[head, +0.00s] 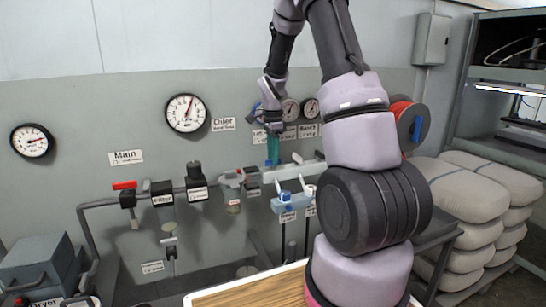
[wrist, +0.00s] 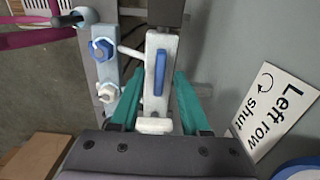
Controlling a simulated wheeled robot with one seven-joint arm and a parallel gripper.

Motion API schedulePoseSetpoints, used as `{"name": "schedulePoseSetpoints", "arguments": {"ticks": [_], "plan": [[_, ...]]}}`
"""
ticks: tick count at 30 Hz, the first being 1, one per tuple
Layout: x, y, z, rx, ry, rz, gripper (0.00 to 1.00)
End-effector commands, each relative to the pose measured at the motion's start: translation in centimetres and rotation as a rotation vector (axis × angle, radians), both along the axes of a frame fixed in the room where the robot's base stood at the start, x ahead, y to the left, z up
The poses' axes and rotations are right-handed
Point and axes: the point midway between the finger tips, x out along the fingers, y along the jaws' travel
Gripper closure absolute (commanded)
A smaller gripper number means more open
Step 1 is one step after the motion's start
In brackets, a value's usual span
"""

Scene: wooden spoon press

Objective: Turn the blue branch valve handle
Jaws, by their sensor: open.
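The blue handle (wrist: 160,73) is a narrow upright bar on a white valve body (wrist: 154,100) in the wrist view. My gripper (wrist: 160,78) is open, with one teal finger on each side of the white body and blue bar. I cannot tell whether the fingers touch it. In the head view my gripper (head: 272,162) points down in front of the wall pipework, and the handle between its fingers is hidden. A white sign (wrist: 274,108) reading "Left row shut" with a curved arrow is to the right in the wrist view.
A pale blue block with blue and white knobs (wrist: 102,50) stands just left of my fingers. Round gauges (head: 186,113) and a red main handle (head: 124,185) are on the wall side. Stacked sacks (head: 470,210) stand at right, a wooden tabletop (head: 260,292) in front.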

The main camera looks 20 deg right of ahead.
Motion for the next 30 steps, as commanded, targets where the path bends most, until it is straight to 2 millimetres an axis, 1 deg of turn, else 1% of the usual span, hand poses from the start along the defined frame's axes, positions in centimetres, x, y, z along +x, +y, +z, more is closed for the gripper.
{"name": "schedulePoseSetpoints", "arguments": {"ticks": [3,9,10,11,12,13,14,23,30], "plan": [[-0.02,-0.01,-0.37,0.001,0.001,-0.001,0.54],[-0.01,-0.01,-0.38,0.0,0.0,-0.001,0.54],[-0.01,-0.01,-0.38,0.0,0.0,-0.001,0.58],[-0.01,-0.01,-0.37,0.0,0.0,-0.001,0.69],[-0.01,-0.01,-0.37,0.0,0.0,-0.001,0.84],[-0.01,-0.01,-0.37,0.0,0.0,-0.001,0.96],[-0.01,-0.01,-0.36,0.0,0.0,-0.001,1.0],[0.01,-0.01,-0.34,0.0,0.0,0.012,1.0],[0.01,-0.01,-0.34,0.0,0.0,0.106,1.0]]}}
